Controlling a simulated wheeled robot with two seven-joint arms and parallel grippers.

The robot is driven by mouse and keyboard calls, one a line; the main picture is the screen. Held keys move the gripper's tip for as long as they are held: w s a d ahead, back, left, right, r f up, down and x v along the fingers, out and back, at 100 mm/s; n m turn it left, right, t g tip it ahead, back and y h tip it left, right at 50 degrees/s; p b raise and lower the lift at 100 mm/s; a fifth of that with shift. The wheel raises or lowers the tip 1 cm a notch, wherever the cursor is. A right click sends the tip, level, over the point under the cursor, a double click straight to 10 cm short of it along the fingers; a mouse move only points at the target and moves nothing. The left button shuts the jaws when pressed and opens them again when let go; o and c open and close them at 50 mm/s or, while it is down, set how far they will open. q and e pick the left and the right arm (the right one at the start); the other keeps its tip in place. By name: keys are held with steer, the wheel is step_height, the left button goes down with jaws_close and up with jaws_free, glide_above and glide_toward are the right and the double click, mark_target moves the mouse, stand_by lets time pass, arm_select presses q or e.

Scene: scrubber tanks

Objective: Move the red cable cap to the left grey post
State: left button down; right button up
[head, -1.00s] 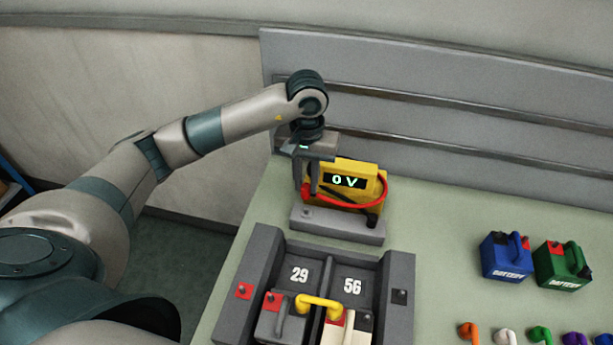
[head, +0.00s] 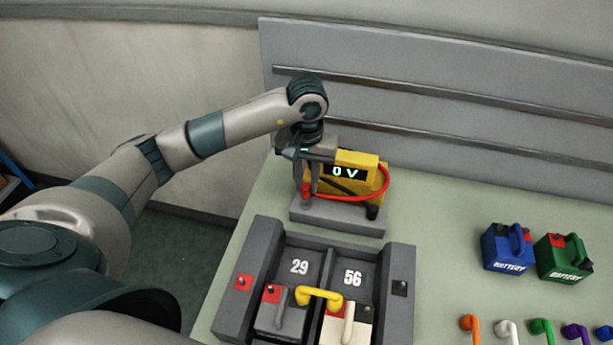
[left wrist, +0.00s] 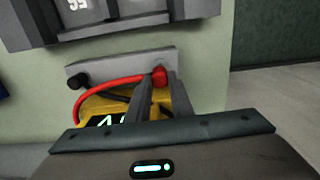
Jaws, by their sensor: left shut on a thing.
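My left gripper (head: 307,193) points down at the left end of the meter's grey stand. It is shut on the red cable cap (head: 305,188). The cap also shows between the fingers in the left wrist view (left wrist: 160,75). It is just above or at the stand's left end; I cannot tell whether it touches a post there. A red cable runs from the cap to the yellow meter (head: 372,162), which reads 0 V. On the tray, a small grey post (head: 243,281) stands on a red square at the left, and another (head: 401,287) on a dark square at the right. My right gripper is out of view.
The grey stand (head: 335,219) carries the meter, with a black cap (head: 372,212) at its right. The tray (head: 262,246) in front holds two batteries joined by a yellow link (head: 318,294). Blue (head: 507,248) and green (head: 563,257) batteries and several coloured links stand at the right.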

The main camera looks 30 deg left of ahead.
arm_select(q)
steer(key=shift+f, duration=0.85)
steer(key=shift+s+b, duration=0.1)
steer(key=shift+b, duration=0.55)
stand_by(0.3)
steer(key=shift+f, duration=0.15)
steer(key=shift+f+b, duration=0.8)
steer(key=shift+b, duration=0.45)
steer(key=c, duration=1)
jaws_free()
steer(key=shift+r, duration=0.1)
